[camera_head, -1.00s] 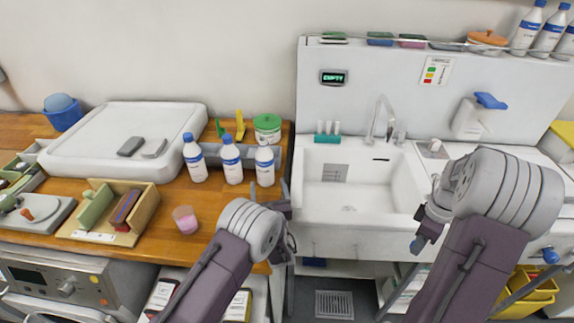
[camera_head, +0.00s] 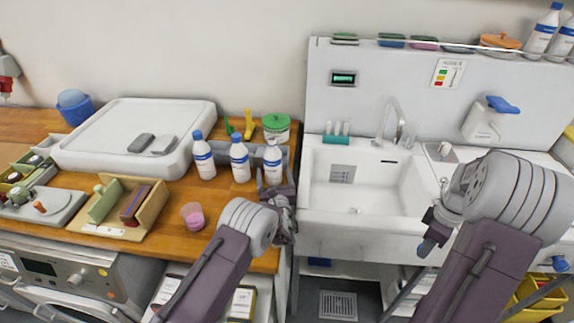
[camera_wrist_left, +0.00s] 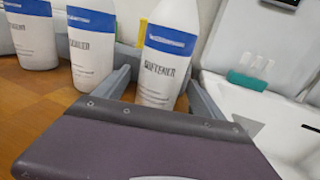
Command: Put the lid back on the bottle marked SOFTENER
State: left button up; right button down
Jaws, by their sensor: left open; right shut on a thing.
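Three white bottles with blue labels stand in a row on the wooden worktop left of the sink. The rightmost bottle (camera_head: 272,160) has lettering that reads like SOFTENER in the left wrist view (camera_wrist_left: 165,70). Its top is too small to make out in the head view and out of frame in the wrist view. My left gripper (camera_head: 276,183) is open, with one finger on each side of this bottle's lower part. My right gripper (camera_head: 432,238) is shut on a small blue thing, apparently the lid (camera_head: 425,247), in front of the sink, well right of the bottle.
The middle bottle (camera_head: 240,163) and left bottle (camera_head: 204,161) stand close beside. A green-lidded tub (camera_head: 277,130) is behind.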

pick_arm(q)
jog(key=shift+c, duration=0.3)
grip_shut()
jog(key=shift+r, duration=0.2)
jog(key=shift+r, duration=0.45)
pick_arm(e)
jog(key=shift+f, duration=0.25)
pick_arm(q)
jog(key=s, duration=0.3)
jog(key=shift+s+d+f+b, duration=0.1)
jog(key=shift+s+d+b, duration=0.05)
jog(key=shift+s+b, duration=0.2)
pick_arm(e)
jog(key=shift+f, duration=0.2)
pick_arm(q)
jog(key=shift+s+r, duration=0.2)
jog(key=shift+r, duration=0.05)
send_near(274, 146)
jog(key=shift+w+a+r, duration=0.15)
jog(key=shift+w+r, duration=0.35)
jog(key=shift+w, duration=0.45)
jog(key=shift+w+a+r, duration=0.15)
jog(key=shift+w+r, duration=0.4)
jog(key=shift+w, duration=0.35)
jog(key=shift+w+a+r, duration=0.15)
jog(key=shift+w+r, duration=0.35)
jog(key=shift+w, duration=0.45)
pick_arm(e)
jog(key=shift+f, duration=0.1)
